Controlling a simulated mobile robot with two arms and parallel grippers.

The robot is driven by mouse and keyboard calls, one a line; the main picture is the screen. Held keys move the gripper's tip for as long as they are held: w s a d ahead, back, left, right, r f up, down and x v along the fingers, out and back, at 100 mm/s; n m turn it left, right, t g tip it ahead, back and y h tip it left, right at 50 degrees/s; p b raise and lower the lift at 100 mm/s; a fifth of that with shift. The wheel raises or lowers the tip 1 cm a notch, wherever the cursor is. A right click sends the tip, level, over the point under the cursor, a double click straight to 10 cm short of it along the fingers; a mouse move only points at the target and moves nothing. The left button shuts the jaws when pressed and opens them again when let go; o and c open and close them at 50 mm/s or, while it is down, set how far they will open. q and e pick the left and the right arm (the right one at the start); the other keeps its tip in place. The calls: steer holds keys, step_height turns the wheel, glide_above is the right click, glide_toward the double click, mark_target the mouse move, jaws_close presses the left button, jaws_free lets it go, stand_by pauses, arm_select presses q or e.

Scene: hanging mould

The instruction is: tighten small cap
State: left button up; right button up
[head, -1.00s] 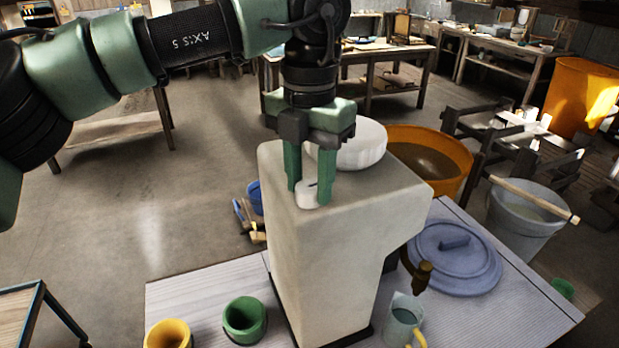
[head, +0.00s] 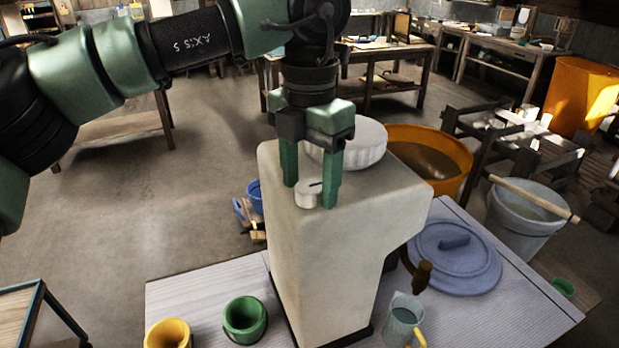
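The small white cap (head: 307,194) sits on the top face of a tall, pale, block-shaped vessel (head: 318,262), near its front left corner. A dark mark shows on the cap's top. My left gripper (head: 311,198) points down from above with its green fingers on either side of the cap. The fingers stand apart and look open around it; the right finger hides part of the cap's edge. A large white ribbed lid (head: 352,146) sits behind the gripper on the same top face. My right gripper is not in view.
The vessel stands on a ridged pale table (head: 200,290). Yellow (head: 168,334) and green (head: 245,320) buckets stand at its front left. A watering can (head: 402,322), a blue-grey lid (head: 455,258) and a dark tap (head: 421,277) are right. An orange tub (head: 435,150) is behind.

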mark_target(310, 186)
arm_select(q)
step_height(310, 186, up, 8)
steer(key=shift+f+b, duration=0.1)
steer(key=shift+b, duration=0.4)
